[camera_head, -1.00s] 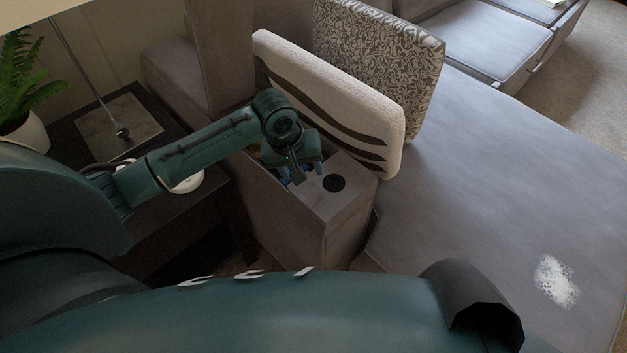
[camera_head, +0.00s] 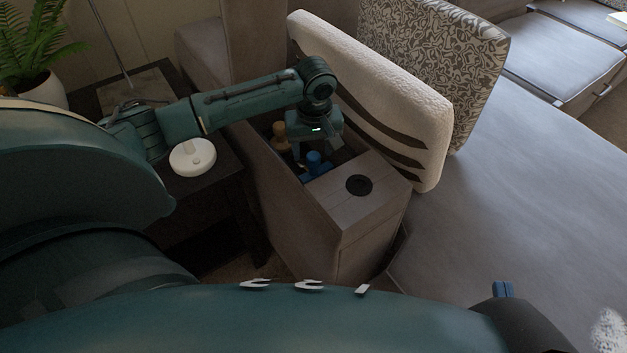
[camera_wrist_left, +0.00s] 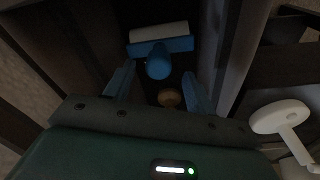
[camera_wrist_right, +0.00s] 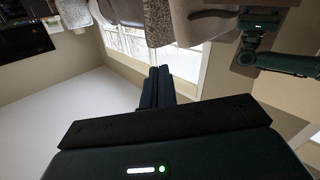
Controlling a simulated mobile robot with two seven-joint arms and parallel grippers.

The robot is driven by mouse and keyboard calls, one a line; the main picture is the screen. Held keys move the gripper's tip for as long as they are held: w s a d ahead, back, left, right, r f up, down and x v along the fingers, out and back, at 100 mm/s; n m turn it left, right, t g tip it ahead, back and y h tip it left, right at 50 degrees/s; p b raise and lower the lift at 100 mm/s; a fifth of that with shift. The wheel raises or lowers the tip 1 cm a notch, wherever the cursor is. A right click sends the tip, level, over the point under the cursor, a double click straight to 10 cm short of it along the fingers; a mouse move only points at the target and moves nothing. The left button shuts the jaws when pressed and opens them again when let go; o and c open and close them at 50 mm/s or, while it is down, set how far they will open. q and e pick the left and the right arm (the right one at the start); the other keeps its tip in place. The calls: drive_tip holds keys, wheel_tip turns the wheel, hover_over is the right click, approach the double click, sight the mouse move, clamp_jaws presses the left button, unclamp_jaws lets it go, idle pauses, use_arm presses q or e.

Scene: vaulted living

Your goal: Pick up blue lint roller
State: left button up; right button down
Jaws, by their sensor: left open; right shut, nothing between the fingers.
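The blue lint roller (camera_head: 313,158) is in the open compartment of the sofa armrest (camera_head: 352,212). In the left wrist view the lint roller (camera_wrist_left: 158,64) shows a blue handle end, a blue crossbar and a white roll, just beyond the fingertips. My left gripper (camera_wrist_left: 158,84) is open above the compartment, pointing down, with nothing held. Its body partly hides the compartment in the head view. My right gripper (camera_wrist_right: 160,84) is shut and empty; its blue fingertips (camera_head: 503,288) show at the lower right of the head view, away from the armrest.
A brown knobbed object (camera_head: 280,137) stands in the same compartment, close to the lint roller. A cup hole (camera_head: 359,185) is in the armrest top. A striped cushion (camera_head: 385,100) stands beside the arm. A side table with a white round object (camera_head: 192,157) is at left.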

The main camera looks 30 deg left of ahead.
sight(314, 155)
use_arm(q)
drive_tip(key=f, duration=0.1)
drive_tip(key=f+b, duration=0.2)
drive_tip(key=f, duration=0.1)
drive_tip(key=shift+w+f, duration=0.1)
drive_tip(key=shift+w, duration=0.15)
drive_tip(key=shift+a+f, duration=0.1)
drive_tip(key=shift+f, duration=0.3)
use_arm(e)
drive_tip(key=shift+s+a+n+t+y, duration=0.15)
drive_tip(key=shift+a+n+t+y, duration=0.4)
drive_tip(key=shift+y, duration=0.25)
use_arm(q)
drive_tip(key=shift+c, duration=0.4)
clamp_jaws()
